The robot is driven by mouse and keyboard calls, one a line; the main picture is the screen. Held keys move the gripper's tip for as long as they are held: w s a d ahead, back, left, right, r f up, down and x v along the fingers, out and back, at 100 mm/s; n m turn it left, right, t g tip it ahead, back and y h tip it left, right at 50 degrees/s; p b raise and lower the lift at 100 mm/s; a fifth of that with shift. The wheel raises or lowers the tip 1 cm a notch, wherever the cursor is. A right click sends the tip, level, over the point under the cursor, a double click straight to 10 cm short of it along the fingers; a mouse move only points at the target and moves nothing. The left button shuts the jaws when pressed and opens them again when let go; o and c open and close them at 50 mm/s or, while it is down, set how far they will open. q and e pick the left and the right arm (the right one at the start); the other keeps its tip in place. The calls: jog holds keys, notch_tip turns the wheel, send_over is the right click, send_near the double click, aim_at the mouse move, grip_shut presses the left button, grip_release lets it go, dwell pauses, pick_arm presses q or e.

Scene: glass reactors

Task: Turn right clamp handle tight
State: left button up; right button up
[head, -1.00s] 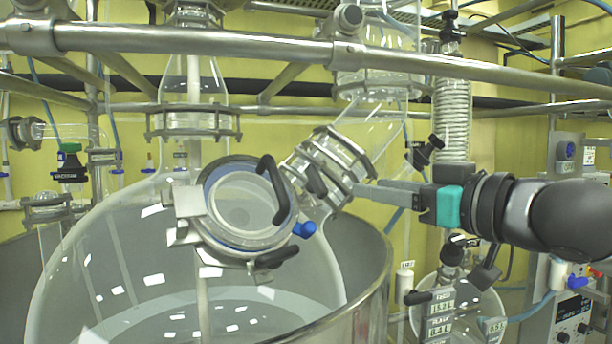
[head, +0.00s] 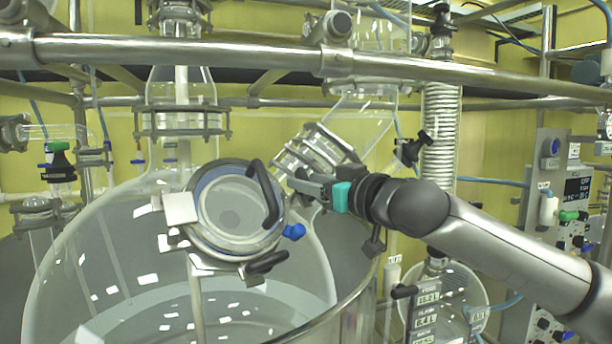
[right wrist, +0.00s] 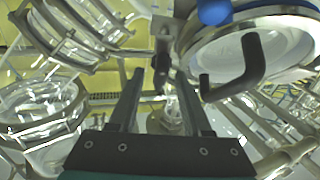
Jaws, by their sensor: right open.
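The round glass port (head: 232,212) on the big vessel carries a curved black handle (head: 266,190) at its right, a blue knob (head: 293,231) and a lower black handle (head: 267,262). My right gripper (head: 294,182) is open, just right of the curved handle. In the right wrist view, my right gripper (right wrist: 160,78) has its two fingers apart, with a small dark handle (right wrist: 161,68) showing in the gap; I cannot tell whether it is between the fingers or beyond them. The curved handle (right wrist: 240,70) is outside the fingers, at the right. My left gripper is not in view.
A metal clamp (head: 316,150) rings the slanted glass neck just above my right gripper. Steel rails (head: 420,65) cross above my arm. The open vessel rim (head: 345,305) lies below, and a small flask (head: 450,295) stands at lower right.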

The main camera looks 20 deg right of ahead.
jog(key=shift+w+a, duration=0.25)
jog(key=shift+w, duration=0.3)
jog(key=shift+c, duration=0.3)
grip_shut()
jog(key=shift+f, duration=0.1)
